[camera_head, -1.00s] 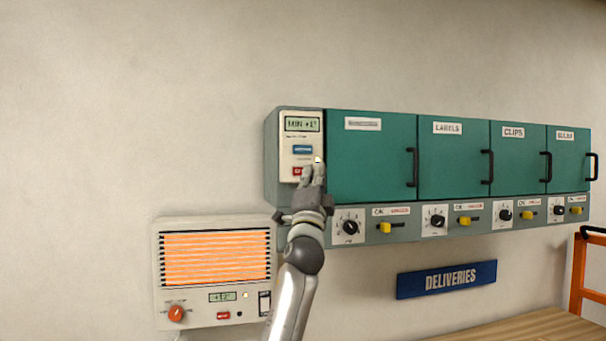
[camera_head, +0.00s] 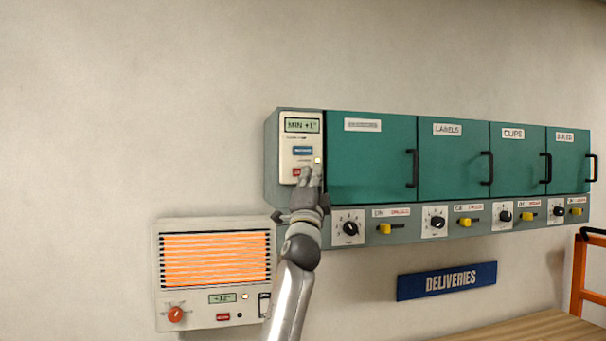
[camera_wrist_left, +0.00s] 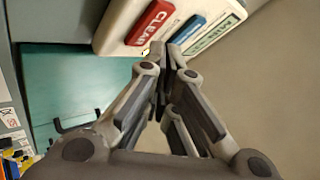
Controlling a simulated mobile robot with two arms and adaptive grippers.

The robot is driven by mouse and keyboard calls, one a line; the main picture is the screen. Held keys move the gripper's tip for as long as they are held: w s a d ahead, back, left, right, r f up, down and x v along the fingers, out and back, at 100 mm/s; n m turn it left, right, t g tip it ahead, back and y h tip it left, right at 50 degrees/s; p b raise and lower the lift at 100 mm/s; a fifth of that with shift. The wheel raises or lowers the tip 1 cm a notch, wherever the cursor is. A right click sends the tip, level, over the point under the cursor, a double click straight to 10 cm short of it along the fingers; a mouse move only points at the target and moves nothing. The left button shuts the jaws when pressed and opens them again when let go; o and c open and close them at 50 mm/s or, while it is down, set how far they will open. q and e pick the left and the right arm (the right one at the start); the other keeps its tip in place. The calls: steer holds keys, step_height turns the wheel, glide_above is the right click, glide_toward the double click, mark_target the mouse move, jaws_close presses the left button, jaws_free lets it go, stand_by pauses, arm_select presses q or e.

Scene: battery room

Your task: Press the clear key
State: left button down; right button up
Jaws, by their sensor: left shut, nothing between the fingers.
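The red clear key (camera_head: 296,172) is at the bottom of the white keypad panel (camera_head: 286,152), partly hidden by my left gripper in the head view. The wrist view shows the key (camera_wrist_left: 150,21) clearly, with white letters "CLEAR". Beside it are a blue key (camera_wrist_left: 188,29) and a greenish display (camera_wrist_left: 212,33). My left gripper (camera_head: 311,172) is shut and empty, with its fingertips just right of the red key. In the left wrist view the fingertips (camera_wrist_left: 163,50) are close to the panel's edge, beside the key. Whether they touch the panel is unclear. My right gripper is not in view.
Green cabinet doors (camera_head: 371,158) with black handles adjoin the panel on the right. Knobs and yellow sliders (camera_head: 385,229) line the strip below. A heater (camera_head: 161,270) with a glowing grille hangs at lower left. The wall above is bare.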

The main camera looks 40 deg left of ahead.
arm_select(q)
steer(key=shift+w+a, duration=0.1)
steer(key=shift+a, duration=0.05)
stand_by(0.7)
steer(key=shift+w+a, duration=0.15)
steer(key=shift+w+a, duration=0.25)
steer(key=shift+a, duration=0.05)
stand_by(0.9)
steer(key=shift+s+d, duration=0.55)
steer(key=shift+d, duration=0.1)
steer(key=shift+s+d, duration=1.6)
steer(key=shift+d, duration=0.25)
steer(key=shift+f, duration=0.1)
